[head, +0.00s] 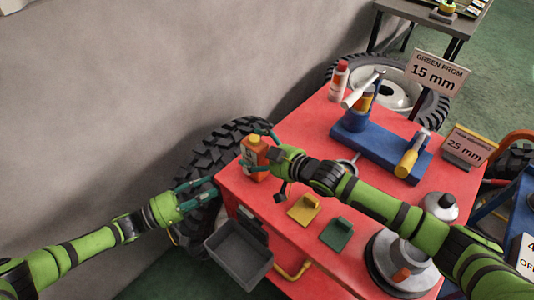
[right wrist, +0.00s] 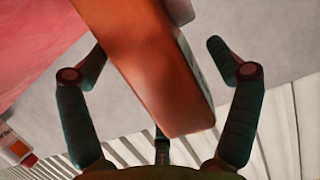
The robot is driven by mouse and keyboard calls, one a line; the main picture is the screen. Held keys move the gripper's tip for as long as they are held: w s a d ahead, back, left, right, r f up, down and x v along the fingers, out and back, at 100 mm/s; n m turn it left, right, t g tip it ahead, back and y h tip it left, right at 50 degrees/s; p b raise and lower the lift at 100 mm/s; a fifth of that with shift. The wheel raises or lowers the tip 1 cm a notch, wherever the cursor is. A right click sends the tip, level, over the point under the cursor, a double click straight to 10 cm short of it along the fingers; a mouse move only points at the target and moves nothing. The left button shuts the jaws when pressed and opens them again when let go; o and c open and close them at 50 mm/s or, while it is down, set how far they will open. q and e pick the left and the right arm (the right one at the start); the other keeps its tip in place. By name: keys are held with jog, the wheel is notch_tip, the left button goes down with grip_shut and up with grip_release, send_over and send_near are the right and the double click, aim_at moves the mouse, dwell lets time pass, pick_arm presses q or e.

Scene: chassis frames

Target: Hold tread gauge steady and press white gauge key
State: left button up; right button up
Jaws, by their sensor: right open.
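The tread gauge (head: 254,151) is an orange block with a yellow top. It stands upright at the left corner of the red cabinet top. A small pale patch shows on its front, but I cannot make out the white key. My right gripper (head: 270,160) is open beside the gauge. In the right wrist view the orange gauge body (right wrist: 158,85) lies between the two spread fingers, with visible gaps on both sides. My left gripper (head: 196,192) is open and empty, left of the cabinet edge and below the gauge, in front of a tyre.
A grey bin (head: 238,255) hangs at the cabinet's front. A dark tyre (head: 205,150) stands behind the left gripper.

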jog(key=shift+w+a, duration=0.1)
jog(key=c, duration=1.5)
pick_arm(q)
jog(key=shift+c, duration=0.4)
pick_arm(e)
jog(key=shift+f, duration=0.1)
pick_arm(q)
grip_shut()
dwell(0.4)
